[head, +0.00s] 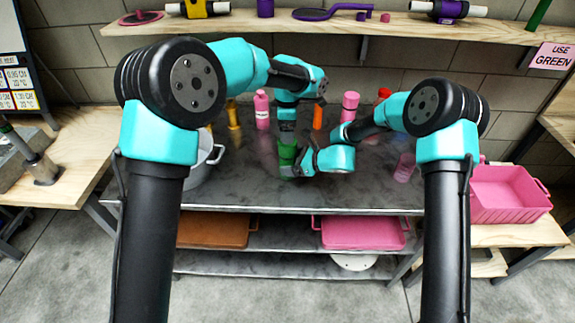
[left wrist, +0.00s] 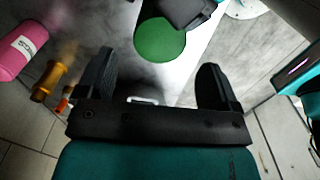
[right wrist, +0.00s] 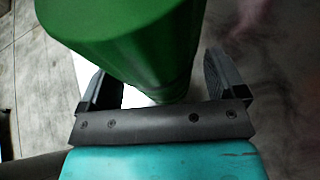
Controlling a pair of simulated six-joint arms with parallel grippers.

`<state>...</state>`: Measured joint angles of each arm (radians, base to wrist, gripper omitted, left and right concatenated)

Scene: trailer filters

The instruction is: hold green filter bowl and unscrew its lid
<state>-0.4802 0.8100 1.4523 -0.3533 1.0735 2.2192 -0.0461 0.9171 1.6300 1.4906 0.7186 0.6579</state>
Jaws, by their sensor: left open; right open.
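The green filter bowl (head: 287,152) stands on the dark metal table, near the middle of the head view. Its round green lid (left wrist: 160,42) shows from above in the left wrist view. My left gripper (head: 287,132) is open, pointing down above the lid, with nothing between its fingers. My right gripper (head: 298,160) is open and comes in from the right side, low at the bowl. In the right wrist view the green bowl (right wrist: 140,45) fills the top and reaches down between the two spread fingers. Whether either finger touches it is unclear.
Pink bottles (head: 262,110) and (head: 350,105), an orange piece (head: 318,117) and yellow pieces (head: 233,115) stand behind. A grey pot (head: 205,155) is at the left, a clear pink cup (head: 404,168) at the right. The table front is clear.

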